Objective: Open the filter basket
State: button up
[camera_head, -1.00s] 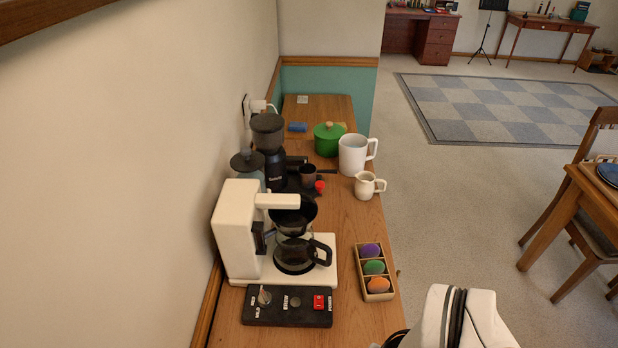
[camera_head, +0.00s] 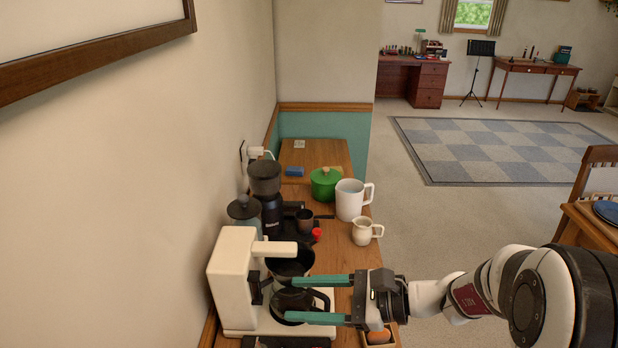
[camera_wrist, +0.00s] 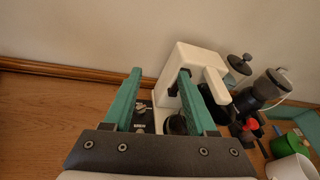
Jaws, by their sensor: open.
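The white coffee maker (camera_head: 232,278) stands on the wooden counter against the wall. Its black filter basket (camera_head: 290,262) sits under the overhanging arm, above the glass carafe (camera_head: 290,302). My gripper (camera_head: 292,299) is open, with two teal fingers reaching left at carafe height, below the basket. The fingers overlap the carafe in the head view; contact cannot be told. In the wrist view, the gripper (camera_wrist: 165,85) has the coffee maker (camera_wrist: 190,62) beyond its right finger, which hides part of the basket and carafe.
Behind the coffee maker are a black grinder (camera_head: 266,185), a green pot (camera_head: 324,184), a white pitcher (camera_head: 350,200) and a small cream jug (camera_head: 364,231). The control panel is partly cut off at the bottom. The wall borders the counter's left side.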

jog(key=w+d+f+m+t+h, duration=0.1)
jog(key=w+d+f+m+t, duration=0.2)
jog(key=w+d+m+t, duration=0.3)
jog(key=w+d+f+m+t, duration=0.3)
jog(key=w+d+t, duration=0.15)
jog(key=w, duration=0.25)
jog(key=f+x, duration=0.1)
jog(key=x, duration=1.4)
jog(key=shift+a+g, duration=0.2)
jog(key=shift+g, duration=0.25)
jog(key=shift+w+r, duration=0.1)
grip_shut()
